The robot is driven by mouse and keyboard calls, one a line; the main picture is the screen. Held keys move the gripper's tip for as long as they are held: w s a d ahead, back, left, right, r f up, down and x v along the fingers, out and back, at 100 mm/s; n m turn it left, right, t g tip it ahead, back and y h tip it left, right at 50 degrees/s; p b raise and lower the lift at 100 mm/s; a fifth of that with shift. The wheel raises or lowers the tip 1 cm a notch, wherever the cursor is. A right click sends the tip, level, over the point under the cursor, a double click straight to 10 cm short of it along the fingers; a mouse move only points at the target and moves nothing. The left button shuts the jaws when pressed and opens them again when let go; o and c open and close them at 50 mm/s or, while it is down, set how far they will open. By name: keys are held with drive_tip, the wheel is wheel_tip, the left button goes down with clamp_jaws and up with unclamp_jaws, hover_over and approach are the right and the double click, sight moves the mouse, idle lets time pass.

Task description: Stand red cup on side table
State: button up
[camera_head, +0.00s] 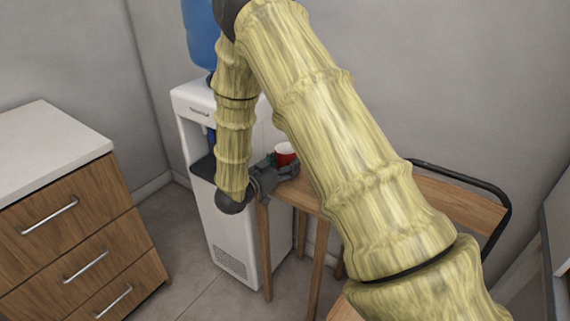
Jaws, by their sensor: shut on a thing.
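The red cup (285,153), with a white inside, shows in the head view near the left end of the wooden side table (450,199). My gripper (281,165) is at the cup and shut on it from the left and front. The cup looks upright. Its lower part is hidden by my gripper, so I cannot tell whether it touches the tabletop. My arm hides the middle of the table.
A white water dispenser (237,233) with a blue bottle (199,32) stands behind and left of the table. A wooden drawer unit (75,225) with a white top is at the left.

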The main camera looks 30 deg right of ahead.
drive_tip(key=shift+f, duration=0.15)
drive_tip(key=o, duration=0.7)
drive_tip(key=shift+a, duration=0.15)
drive_tip(key=v, duration=1.1)
drive_tip(key=shift+s+a, duration=0.2)
drive_tip(key=shift+a, duration=0.1)
